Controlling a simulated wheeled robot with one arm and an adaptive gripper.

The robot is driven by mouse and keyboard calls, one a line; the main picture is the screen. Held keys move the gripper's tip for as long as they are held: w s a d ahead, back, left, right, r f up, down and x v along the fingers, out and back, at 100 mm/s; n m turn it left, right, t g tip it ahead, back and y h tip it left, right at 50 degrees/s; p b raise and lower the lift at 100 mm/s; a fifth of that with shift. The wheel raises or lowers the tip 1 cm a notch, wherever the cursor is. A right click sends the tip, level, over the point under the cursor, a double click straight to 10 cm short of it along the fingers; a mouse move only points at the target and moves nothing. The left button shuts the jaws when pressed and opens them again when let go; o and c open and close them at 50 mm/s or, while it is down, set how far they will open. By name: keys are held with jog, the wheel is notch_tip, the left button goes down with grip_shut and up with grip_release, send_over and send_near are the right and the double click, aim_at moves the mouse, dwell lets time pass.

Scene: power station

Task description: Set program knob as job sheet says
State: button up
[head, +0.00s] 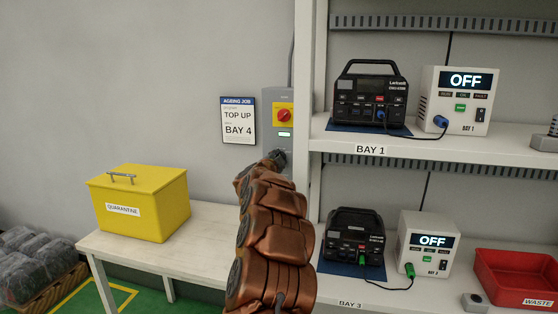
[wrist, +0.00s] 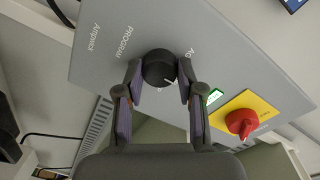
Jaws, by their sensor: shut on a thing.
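The grey control box (head: 273,103) is fixed to the wall left of the shelf. In the wrist view its panel (wrist: 215,50) carries the word PROGRAM beside a black round knob (wrist: 158,68) with a white pointer line. My gripper (wrist: 160,78) has its two fingers on either side of the knob and is shut on it. In the head view my gripper (head: 276,158) hides the knob. The job sheet (head: 238,120) on the wall reads AGEING JOB, TOP UP, BAY 4. Smaller print on it is too small to read.
A red rotary switch on a yellow plate (head: 283,114) and a lit green display (wrist: 214,96) are on the box near the knob. The shelf upright (head: 308,80) stands close on the right. A yellow quarantine box (head: 140,205) sits on the bench (head: 180,258).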

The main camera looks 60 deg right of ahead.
jog(key=o, duration=0.9)
jog(key=shift+w+a+f, duration=0.1)
jog(key=shift+w+a, duration=0.05)
jog(key=shift+o, duration=1.2)
jog(key=v, duration=1.2)
